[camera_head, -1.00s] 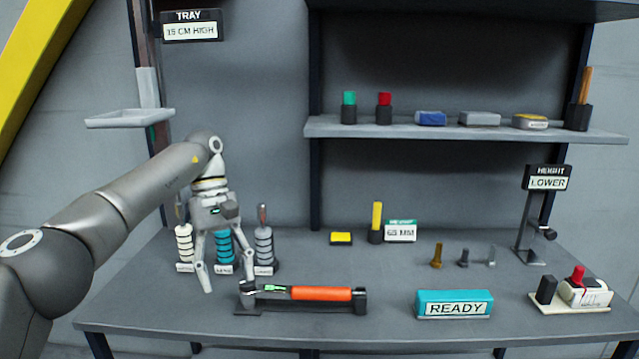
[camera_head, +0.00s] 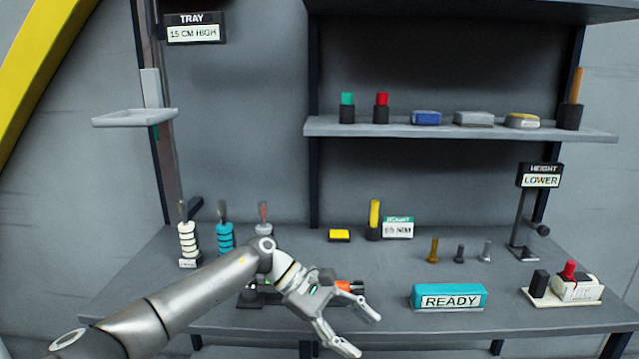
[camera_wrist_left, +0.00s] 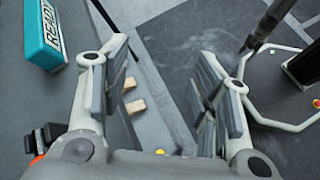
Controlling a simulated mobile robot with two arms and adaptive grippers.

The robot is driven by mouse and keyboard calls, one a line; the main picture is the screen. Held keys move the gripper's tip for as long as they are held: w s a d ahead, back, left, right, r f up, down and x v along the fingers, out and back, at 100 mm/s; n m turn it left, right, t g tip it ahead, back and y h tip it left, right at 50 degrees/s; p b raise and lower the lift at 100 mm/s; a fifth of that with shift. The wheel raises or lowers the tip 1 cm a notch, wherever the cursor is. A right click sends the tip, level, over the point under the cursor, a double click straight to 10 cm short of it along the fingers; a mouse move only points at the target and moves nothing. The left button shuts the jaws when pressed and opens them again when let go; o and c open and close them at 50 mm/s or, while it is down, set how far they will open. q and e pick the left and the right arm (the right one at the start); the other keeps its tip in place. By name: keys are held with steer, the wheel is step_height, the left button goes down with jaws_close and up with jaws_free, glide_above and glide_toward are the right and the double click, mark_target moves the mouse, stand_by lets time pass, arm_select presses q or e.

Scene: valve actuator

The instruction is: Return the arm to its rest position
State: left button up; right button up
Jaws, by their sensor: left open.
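My left arm comes in from the left in the head view, and its left gripper (camera_head: 352,333) is at the table's front edge, pointing down and right. Its fingers are spread with nothing between them. The left wrist view also shows this gripper (camera_wrist_left: 165,85) open and empty, over the table edge and the floor. My right gripper is not in view. The orange-handled tool (camera_head: 348,287) on its dark stand is mostly hidden behind my left gripper and wrist.
A teal READY block (camera_head: 448,297) stands to the right of my left gripper. A red-topped switch box (camera_head: 577,288) is at the far right. Several ringed posts, including a teal one (camera_head: 225,236), stand behind my arm. The grey tray (camera_head: 135,118) is at upper left.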

arm_select(q)
steer(key=s+d+r+n+t+h, duration=0.2)
steer(key=d+r+n+t+h, duration=0.35)
steer(key=d+n+h, duration=0.6)
steer(key=w+a+f+n+t+y, duration=0.25)
steer(key=a+n+t+y, duration=0.45)
steer(key=n, duration=0.7)
steer(key=w+a+f+n+t+y, duration=0.1)
steer(key=a+f+n+t+y, duration=0.3)
steer(key=a+n+t, duration=0.75)
steer(key=s+a+f+n+g+y, duration=0.55)
steer(key=a+f+n+y, duration=0.2)
steer(key=n, duration=0.45)
steer(key=s+a+f+n+g+y, duration=0.1)
steer(key=s+a+f+n+g, duration=0.35)
steer(key=s, duration=0.45)
steer(key=s+a+f+n+g+y, duration=0.1)
steer(key=s+a+f+n+g, duration=0.3)
steer(key=s, duration=0.5)
steer(key=s+a+f+n+g+y, duration=0.1)
steer(key=s+a+f+n+g, duration=0.3)
steer(key=s, duration=0.5)
step_height(320, 180, down, 26)
steer(key=s, duration=0.1)
steer(key=s+a+f+g+p, duration=0.1)
steer(key=s+a+f, duration=0.2)
steer(key=s+f, duration=1.2)
steer(key=shift+s+f+m+p, duration=0.15)
steer(key=shift+s+m+p, duration=0.25)
steer(key=shift+s, duration=0.7)
